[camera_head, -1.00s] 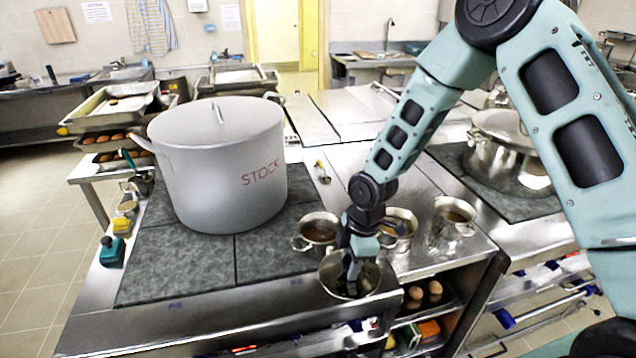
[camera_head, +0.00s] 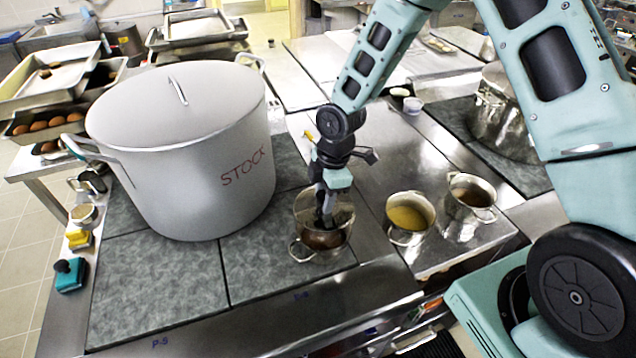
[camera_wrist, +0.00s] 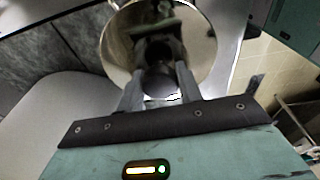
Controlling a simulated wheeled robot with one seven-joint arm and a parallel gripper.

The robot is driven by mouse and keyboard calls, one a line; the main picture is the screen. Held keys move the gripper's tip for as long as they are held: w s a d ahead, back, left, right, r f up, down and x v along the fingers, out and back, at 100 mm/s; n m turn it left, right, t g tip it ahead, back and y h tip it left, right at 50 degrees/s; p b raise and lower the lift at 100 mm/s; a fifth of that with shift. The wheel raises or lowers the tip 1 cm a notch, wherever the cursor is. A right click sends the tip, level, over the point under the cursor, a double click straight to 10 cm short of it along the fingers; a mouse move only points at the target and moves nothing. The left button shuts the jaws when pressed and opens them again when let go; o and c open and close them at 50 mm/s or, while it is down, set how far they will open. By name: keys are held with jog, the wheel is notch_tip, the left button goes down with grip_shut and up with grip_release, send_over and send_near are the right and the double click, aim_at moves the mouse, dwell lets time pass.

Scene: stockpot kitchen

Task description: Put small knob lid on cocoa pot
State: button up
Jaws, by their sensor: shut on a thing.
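My gripper (camera_head: 325,218) is shut on the black knob (camera_wrist: 158,82) of a small shiny lid. The lid (camera_wrist: 120,50) shows as a mirror-like disc beyond my fingers in the wrist view. In the head view my gripper and the lid (camera_head: 342,212) are over the leftmost small steel pot (camera_head: 318,252), on the grey hob by the big stockpot. The lid and fingers hide most of that pot's inside. I cannot tell whether the lid touches its rim. No label shows on the pot.
The large lidded stockpot (camera_head: 190,150) marked STOCK stands close on the left. To the right are a small pot of yellowish liquid (camera_head: 410,218) and one of brown liquid (camera_head: 470,197). Another large shiny pot (camera_head: 505,115) stands at the far right.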

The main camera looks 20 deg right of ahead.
notch_tip(320, 180, down, 6)
jog(key=b, duration=0.5)
jog(key=shift+f, duration=0.2)
jog(key=shift+f, duration=0.5)
dwell(1.5)
jog(key=o, duration=1.1)
jog(key=shift+b, duration=0.3)
notch_tip(320, 180, up, 17)
jog(key=d+b, duration=0.2)
jog(key=d, duration=0.1)
jog(key=s+a+f+m+b, duration=0.1)
jog(key=s+a+m+b, duration=0.1)
jog(key=s, duration=0.6)
jog(key=s+a+f+m+b, duration=0.1)
jog(key=s+a+m, duration=0.3)
jog(key=s, duration=0.4)
jog(key=s+a+m+h+b, duration=0.1)
jog(key=s+a+m+b, duration=0.2)
jog(key=s, duration=0.6)
jog(key=shift+s+a+f+m+b, duration=0.15)
jog(key=shift+f+m+b, duration=0.25)
jog(key=shift+m, duration=0.3)
